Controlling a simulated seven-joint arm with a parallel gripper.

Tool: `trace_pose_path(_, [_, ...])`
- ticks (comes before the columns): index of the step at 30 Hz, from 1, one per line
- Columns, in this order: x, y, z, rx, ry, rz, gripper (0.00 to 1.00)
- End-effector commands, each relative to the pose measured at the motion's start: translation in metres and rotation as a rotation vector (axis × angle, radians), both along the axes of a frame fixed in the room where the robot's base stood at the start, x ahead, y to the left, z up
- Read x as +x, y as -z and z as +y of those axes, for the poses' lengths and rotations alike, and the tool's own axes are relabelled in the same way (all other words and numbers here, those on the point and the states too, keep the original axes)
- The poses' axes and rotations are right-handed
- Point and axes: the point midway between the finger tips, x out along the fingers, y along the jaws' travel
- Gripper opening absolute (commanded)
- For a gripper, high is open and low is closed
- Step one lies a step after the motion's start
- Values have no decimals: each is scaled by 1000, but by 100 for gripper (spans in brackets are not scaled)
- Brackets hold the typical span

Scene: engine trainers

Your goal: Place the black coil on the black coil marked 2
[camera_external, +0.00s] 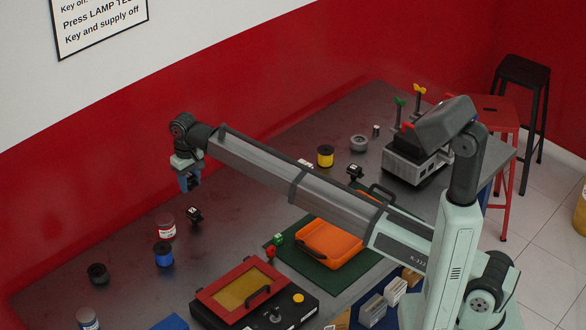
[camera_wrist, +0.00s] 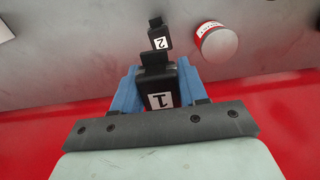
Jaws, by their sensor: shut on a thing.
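My gripper (camera_external: 188,183) hangs at the end of the outstretched arm, above the table on the left side. In the wrist view its blue fingers (camera_wrist: 158,78) are shut on a black coil marked 1 (camera_wrist: 160,92). The black coil marked 2 (camera_wrist: 160,36) stands on the table just beyond the held coil in that view. In the external view the coil marked 2 (camera_external: 194,215) stands below my gripper, near the red-labelled can. The held coil is apart from it and is mostly hidden by the fingers in the external view.
A can with a red label (camera_external: 166,227) stands close to the coil marked 2, also in the wrist view (camera_wrist: 217,42). A blue spool (camera_external: 163,254) and a dark spool (camera_external: 98,274) are nearby. Another black block (camera_external: 355,171) stands farther right, near a yellow spool (camera_external: 325,156).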

Motion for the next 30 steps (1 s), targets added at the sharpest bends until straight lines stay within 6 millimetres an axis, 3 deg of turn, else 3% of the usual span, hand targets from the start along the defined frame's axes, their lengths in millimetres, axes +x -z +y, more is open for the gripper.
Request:
trace_pose_path(6, [-1,36,-1,-1,1,1,7])
trace_pose_path(19, [-1,78,0,-1,1,1,7])
trace_pose_path(30, [0,83,0,0,2,0,7])
